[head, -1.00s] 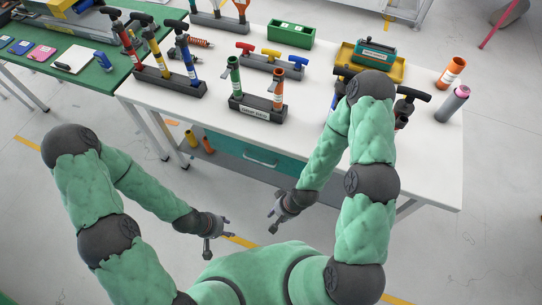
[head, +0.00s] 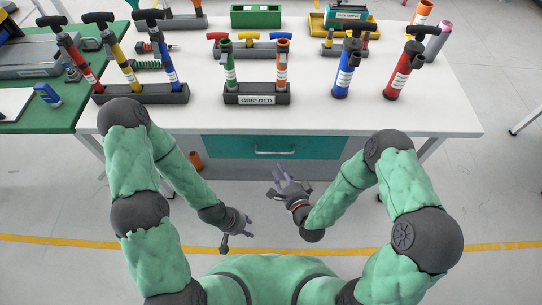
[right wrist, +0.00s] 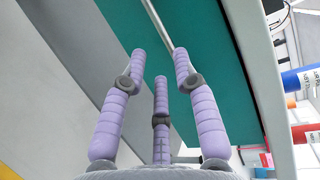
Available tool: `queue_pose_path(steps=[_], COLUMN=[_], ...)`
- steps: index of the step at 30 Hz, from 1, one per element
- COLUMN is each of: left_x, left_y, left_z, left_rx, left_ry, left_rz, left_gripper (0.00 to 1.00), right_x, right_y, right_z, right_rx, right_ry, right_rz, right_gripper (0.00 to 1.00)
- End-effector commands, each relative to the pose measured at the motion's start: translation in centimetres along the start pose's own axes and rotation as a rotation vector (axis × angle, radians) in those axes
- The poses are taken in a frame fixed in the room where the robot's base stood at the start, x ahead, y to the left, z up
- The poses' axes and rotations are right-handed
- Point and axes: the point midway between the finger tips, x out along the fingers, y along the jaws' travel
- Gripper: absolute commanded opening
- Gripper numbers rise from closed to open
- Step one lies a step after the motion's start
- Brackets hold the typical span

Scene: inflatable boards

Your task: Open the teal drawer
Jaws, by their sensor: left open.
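The teal drawer (head: 305,146) is under the white table and looks closed, with a pale bar handle (head: 275,153) across its front. My right gripper (head: 284,180) is in front of the drawer, just below the handle in the head view, with its fingers pointing at it. In the right wrist view its three lilac fingers (right wrist: 160,75) are spread and empty. The teal front (right wrist: 205,70) and the metal handle bar (right wrist: 158,22) show beyond the fingertips; I see no clear contact. My left gripper (head: 238,236) is open and empty, lower and to the left.
A green table (head: 50,122) adjoins at left.

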Motion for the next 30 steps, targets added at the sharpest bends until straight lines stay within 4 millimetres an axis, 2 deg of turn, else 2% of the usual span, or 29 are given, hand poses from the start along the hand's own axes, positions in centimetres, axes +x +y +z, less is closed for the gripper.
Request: queue_pose_path(steps=[12, 16, 22, 30], left_x=[2.0, 2.5, 2.8, 2.8], left_y=[-0.7, -0.9, -1.0, -1.0], left_z=[-0.1, -0.1, -0.1, -0.1], left_rx=[0.000, 0.000, 0.000, 0.000], left_ry=[0.000, 0.000, 0.000, 0.000], left_rz=[0.000, 0.000, 0.000, 0.000], left_gripper=[0.44, 0.44, 0.44, 0.44], right_x=[7.0, 8.6, 9.9, 10.0], right_y=[0.2, 0.2, 0.1, 0.0], right_z=[0.1, 0.0, 0.0, 0.0], right_rx=[-0.004, -0.004, -0.003, -0.003], right_ry=[-0.002, -0.001, -0.001, 0.000], right_rz=[0.000, 0.002, 0.003, 0.003], right_gripper=[0.30, 0.30, 0.30, 0.30])
